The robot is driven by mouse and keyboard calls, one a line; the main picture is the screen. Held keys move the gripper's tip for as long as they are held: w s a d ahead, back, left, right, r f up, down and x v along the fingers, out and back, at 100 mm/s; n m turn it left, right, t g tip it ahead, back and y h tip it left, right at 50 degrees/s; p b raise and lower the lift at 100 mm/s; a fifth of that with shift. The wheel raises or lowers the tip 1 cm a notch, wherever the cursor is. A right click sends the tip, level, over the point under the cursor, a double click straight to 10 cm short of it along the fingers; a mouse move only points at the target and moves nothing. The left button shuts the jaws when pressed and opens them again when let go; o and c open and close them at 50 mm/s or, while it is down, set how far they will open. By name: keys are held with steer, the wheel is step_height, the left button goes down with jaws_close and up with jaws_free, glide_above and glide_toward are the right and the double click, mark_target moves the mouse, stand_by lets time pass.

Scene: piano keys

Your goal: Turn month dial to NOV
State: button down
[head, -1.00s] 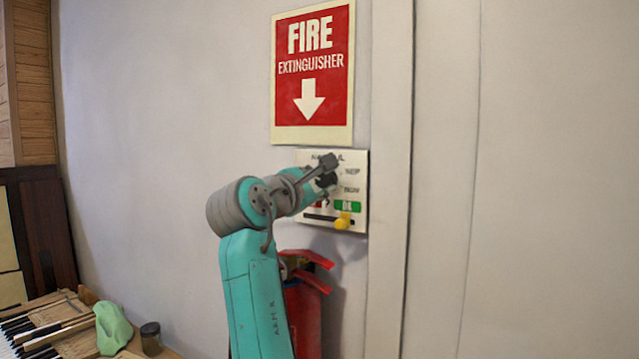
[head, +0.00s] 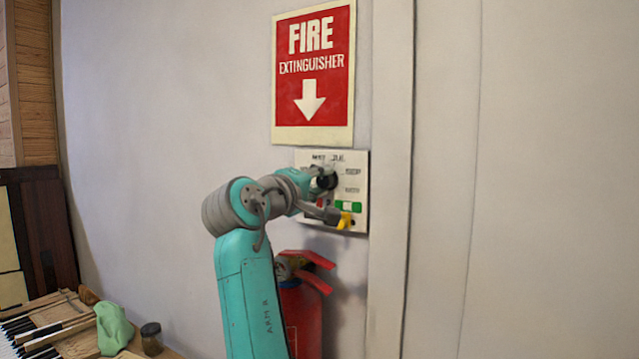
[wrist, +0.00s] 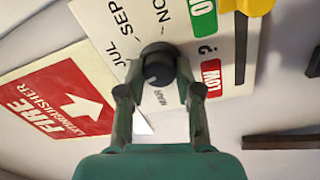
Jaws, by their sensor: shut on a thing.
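The month dial is a round black knob (wrist: 158,62) on a white wall panel (wrist: 110,25), with month labels around it. In the wrist view JUL, SEP, part of NOV and MAR can be read. A small pale mark shows on the knob's lower-left part, but I cannot tell which label it points to. My gripper (wrist: 158,88) is shut on the knob, with one finger on each side. In the head view the panel (head: 361,165) is on the wall, the knob (head: 331,180) is partly hidden, and my gripper (head: 322,182) reaches it from the left.
A yellow slider handle (head: 345,221) and a green label (head: 350,206) are low on the panel. A red fire extinguisher sign (head: 312,75) hangs above. A red extinguisher (head: 304,315) stands below, close to my arm. Piano keys (head: 40,335) are at lower left. The wall at right is clear.

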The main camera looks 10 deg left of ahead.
steer(key=m, duration=0.6)
steer(key=shift+m, duration=0.4)
steer(key=m, duration=0.6)
steer(key=shift+g+h, duration=0.3)
steer(key=m, duration=0.6)
steer(key=shift+r+m, duration=0.1)
steer(key=shift+m, duration=0.3)
steer(key=m, duration=0.4)
steer(key=shift+m, duration=0.4)
steer(key=c, duration=0.8)
jaws_free()
steer(key=shift+m, duration=0.3)
steer(key=shift+o, duration=0.2)
steer(key=shift+s, duration=0.1)
